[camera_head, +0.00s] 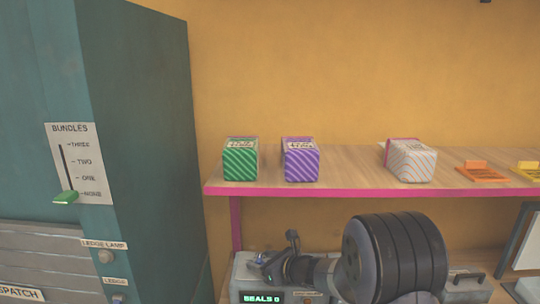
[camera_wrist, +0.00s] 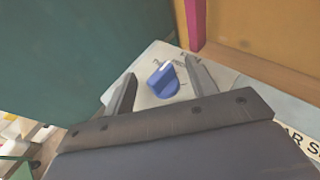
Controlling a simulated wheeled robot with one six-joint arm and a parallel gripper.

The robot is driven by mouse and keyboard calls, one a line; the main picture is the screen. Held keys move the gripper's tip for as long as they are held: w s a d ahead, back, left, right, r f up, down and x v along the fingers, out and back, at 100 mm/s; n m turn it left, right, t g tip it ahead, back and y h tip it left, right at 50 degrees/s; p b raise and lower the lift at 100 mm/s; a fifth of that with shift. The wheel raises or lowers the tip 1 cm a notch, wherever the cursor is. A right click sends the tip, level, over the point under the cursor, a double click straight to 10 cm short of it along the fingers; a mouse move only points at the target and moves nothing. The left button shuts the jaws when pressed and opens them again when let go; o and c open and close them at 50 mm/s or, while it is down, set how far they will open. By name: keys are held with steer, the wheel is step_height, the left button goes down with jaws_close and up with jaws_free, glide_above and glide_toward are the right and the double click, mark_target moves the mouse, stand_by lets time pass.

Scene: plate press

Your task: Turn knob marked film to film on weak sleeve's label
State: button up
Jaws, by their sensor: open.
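A blue knob (camera_wrist: 160,84) with a pale mark on its top sits on a pale panel with printed letters too small to read. In the wrist view it lies between the two fingers of my gripper (camera_wrist: 160,70), which stands open with a gap on each side. In the head view my gripper (camera_head: 279,262) is low over a grey machine (camera_head: 243,276). On the shelf stand a green striped sleeve (camera_head: 240,163), a purple striped sleeve (camera_head: 301,164) and a pale striped sleeve (camera_head: 412,163). Their label print is too small to read.
The machine's display (camera_head: 261,298) reads SEALS 0. A wooden shelf (camera_head: 340,187) with a pink edge runs above it. A teal cabinet (camera_head: 146,120) with a BUNDLES slider (camera_head: 65,197) stands at left. Orange (camera_head: 482,172) and yellow (camera_head: 526,169) items lie on the shelf's right.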

steer(key=shift+s+a+f+m+t+h+b, duration=0.15)
steer(key=shift+m+t+h+b, duration=0.55)
steer(key=shift+m, duration=0.1)
steer(key=v, duration=1)
steer(key=shift+s+d+r+b, duration=0.2)
steer(key=shift+d+r+b, duration=0.05)
steer(key=shift+r+b, duration=0.1)
